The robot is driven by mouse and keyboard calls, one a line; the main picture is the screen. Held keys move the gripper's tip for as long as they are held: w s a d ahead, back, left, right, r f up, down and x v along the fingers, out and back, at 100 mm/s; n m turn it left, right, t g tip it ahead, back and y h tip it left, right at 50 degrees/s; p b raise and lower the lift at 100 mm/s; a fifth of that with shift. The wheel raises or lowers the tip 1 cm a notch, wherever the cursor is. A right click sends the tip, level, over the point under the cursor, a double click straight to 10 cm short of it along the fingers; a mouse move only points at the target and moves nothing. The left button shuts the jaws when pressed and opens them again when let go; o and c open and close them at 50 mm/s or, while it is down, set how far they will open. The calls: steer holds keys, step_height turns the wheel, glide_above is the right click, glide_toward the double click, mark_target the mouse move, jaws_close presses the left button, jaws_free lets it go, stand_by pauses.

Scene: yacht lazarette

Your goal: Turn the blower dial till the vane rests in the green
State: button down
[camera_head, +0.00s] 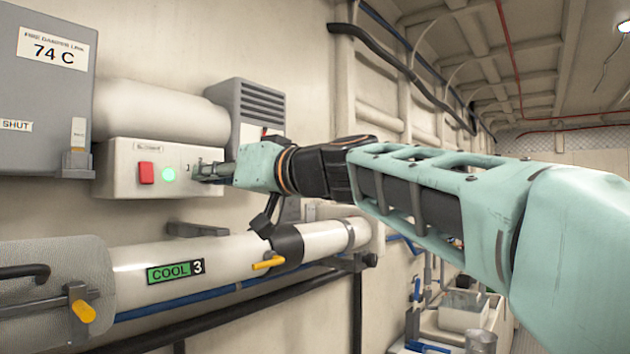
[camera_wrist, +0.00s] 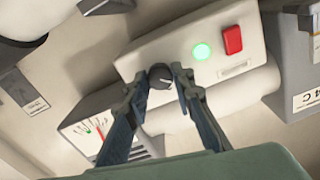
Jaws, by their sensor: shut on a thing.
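The blower dial (camera_wrist: 159,84) is a small dark round knob with a light mark, on the face of a white control box (camera_head: 122,180). My gripper (camera_wrist: 162,75) has its two fingers shut on the dial, one on each side. In the head view my gripper (camera_head: 208,171) reaches the box's right end and hides the dial. In the wrist view a white gauge face (camera_wrist: 88,128) with green and red marks lies left of the fingers, on the grey louvred unit (camera_head: 258,103). The vane's exact position is too small to tell.
The box carries a red switch (camera_head: 146,172) and a lit green lamp (camera_head: 169,175). A grey cabinet marked 74 C (camera_head: 45,100) stands at left. Below runs a white pipe labelled COOL 3 (camera_head: 220,255), with yellow-handled levers (camera_head: 268,263).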

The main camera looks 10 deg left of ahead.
steer(key=m+b, duration=0.1)
steer(key=m, duration=0.8)
steer(key=shift+m, duration=0.3)
stand_by(0.3)
steer(key=c, duration=1.7)
jaws_free()
steer(key=shift+o, duration=0.2)
